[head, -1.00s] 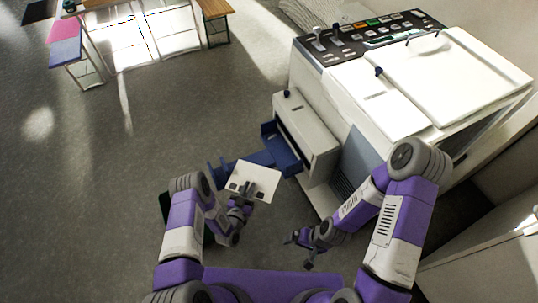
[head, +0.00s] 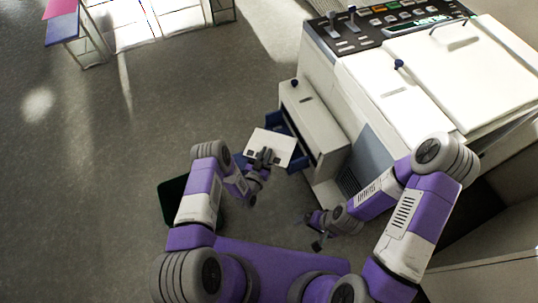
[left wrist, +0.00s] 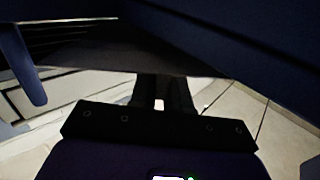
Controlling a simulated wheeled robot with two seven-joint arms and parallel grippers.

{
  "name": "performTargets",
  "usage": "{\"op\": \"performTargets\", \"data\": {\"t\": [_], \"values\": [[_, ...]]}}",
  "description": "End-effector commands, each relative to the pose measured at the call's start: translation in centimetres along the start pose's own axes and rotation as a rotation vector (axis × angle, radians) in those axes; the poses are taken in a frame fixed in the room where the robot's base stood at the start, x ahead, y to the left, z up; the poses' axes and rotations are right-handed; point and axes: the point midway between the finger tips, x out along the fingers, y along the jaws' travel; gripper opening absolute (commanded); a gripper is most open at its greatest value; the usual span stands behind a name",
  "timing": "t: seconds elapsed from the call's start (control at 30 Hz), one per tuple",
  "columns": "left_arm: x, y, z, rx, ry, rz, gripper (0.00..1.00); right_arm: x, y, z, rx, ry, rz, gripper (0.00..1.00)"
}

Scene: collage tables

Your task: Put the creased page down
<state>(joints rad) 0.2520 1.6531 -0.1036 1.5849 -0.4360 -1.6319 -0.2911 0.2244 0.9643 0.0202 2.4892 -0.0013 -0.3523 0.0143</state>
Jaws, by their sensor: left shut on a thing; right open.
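The creased page (head: 272,146) is a white sheet with small dark marks near its near edge. My left gripper (head: 263,158) is shut on that near edge. The page is held over or just in front of the blue tray (head: 302,155) on the copier's side and hides part of it. In the left wrist view, the gripper's fingers (left wrist: 160,95) meet a dark, shadowed surface, with dark blue parts on both sides. I cannot tell whether the page touches the tray. My right gripper (head: 318,232) is open and empty, low in front of the copier.
The large white copier (head: 400,105) with a dark button panel stands at the right, its side unit (head: 312,118) jutting toward me. A dark bin (head: 172,202) stands beside my left arm. A bright table (head: 150,20) is at the far left. The grey floor between is clear.

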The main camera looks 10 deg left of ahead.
Motion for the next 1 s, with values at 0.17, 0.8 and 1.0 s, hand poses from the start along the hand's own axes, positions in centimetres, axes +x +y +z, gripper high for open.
{"op": "performTargets", "data": {"t": [0.17, 0.8, 1.0], "values": [[-0.34, -0.44, 2.04, 0.0, -0.006, -0.008, 0.0, 1.3, 0.53, 0.08, 0.001, -0.003, 0.001, 1.0], [-0.24, -0.43, 1.98, 0.0, -0.002, -0.008, 0.41, 1.39, 0.55, 0.02, 0.001, -0.002, 0.0, 1.0], [-0.23, -0.43, 1.83, 0.0, -0.001, -0.008, 0.41, 1.26, 0.5, 0.03, 0.001, -0.002, 0.0, 1.0]]}}
